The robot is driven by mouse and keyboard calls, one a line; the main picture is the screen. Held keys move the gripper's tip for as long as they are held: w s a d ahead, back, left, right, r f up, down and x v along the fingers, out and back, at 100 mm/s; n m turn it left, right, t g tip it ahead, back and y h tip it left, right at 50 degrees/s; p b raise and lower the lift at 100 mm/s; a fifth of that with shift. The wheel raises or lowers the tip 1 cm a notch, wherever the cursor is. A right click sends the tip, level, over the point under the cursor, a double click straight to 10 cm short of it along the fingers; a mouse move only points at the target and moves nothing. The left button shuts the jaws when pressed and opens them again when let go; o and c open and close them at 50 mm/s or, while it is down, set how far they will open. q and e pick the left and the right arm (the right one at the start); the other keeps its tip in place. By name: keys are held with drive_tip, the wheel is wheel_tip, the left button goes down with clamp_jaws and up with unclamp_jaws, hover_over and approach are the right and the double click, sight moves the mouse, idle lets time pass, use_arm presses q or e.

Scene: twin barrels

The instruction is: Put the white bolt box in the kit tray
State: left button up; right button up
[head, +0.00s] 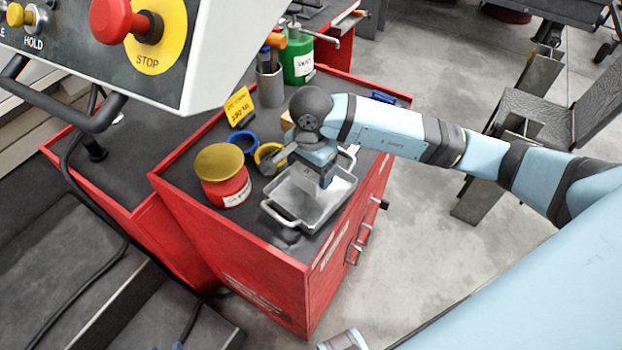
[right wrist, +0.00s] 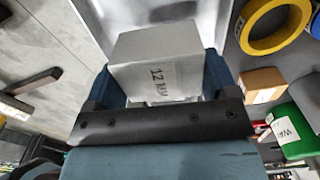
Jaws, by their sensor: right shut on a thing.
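The white bolt box (right wrist: 158,62), marked "12 MM", sits between the two blue fingers of my right gripper (right wrist: 155,85) in the right wrist view. The gripper is shut on it. I cannot tell whether the box touches the tray floor.
A red tin with a gold lid (head: 222,175) stands left of the tray. A blue ring (head: 243,143) and a yellow ring (head: 268,155) lie behind it. A yellow sign (head: 239,106), a tool cup (head: 270,85) and a green tin (head: 297,62) are farther back.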

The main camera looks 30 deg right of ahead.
sight(311, 178)
wheel_tip(311, 178, down, 4)
drive_tip(key=shift+r, duration=0.1)
drive_tip(key=shift+f, duration=0.2)
drive_tip(key=o, duration=1)
drive_tip(key=shift+o, duration=0.2)
drive_tip(key=shift+r, duration=0.5)
wheel_tip(311, 178, up, 11)
drive_tip(key=shift+f, duration=0.2)
drive_tip(key=shift+r, duration=0.4)
